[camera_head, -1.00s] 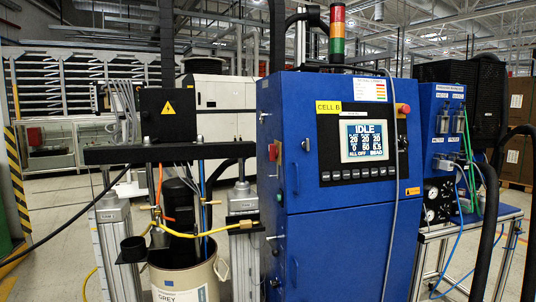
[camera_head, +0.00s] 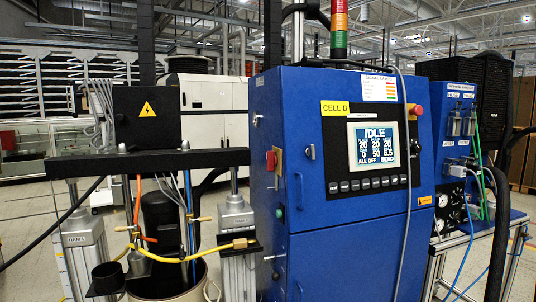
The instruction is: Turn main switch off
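The blue control cabinet (camera_head: 345,245) labelled CELL B stands in the middle of the head view. A red switch (camera_head: 271,160), likely the main switch, sits on the cabinet's narrow left side, near the front edge. Its handle position is too small to tell. The cabinet's screen (camera_head: 374,145) is lit and reads IDLE, with ALL OFF in its bottom row. Neither of my grippers is in view.
Left of the cabinet stands the drum pump frame with a black box (camera_head: 148,117), a black crossbar (camera_head: 140,163), a drum (camera_head: 190,292) and a yellow hose (camera_head: 195,253). A gauge cart (camera_head: 455,230) stands at right.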

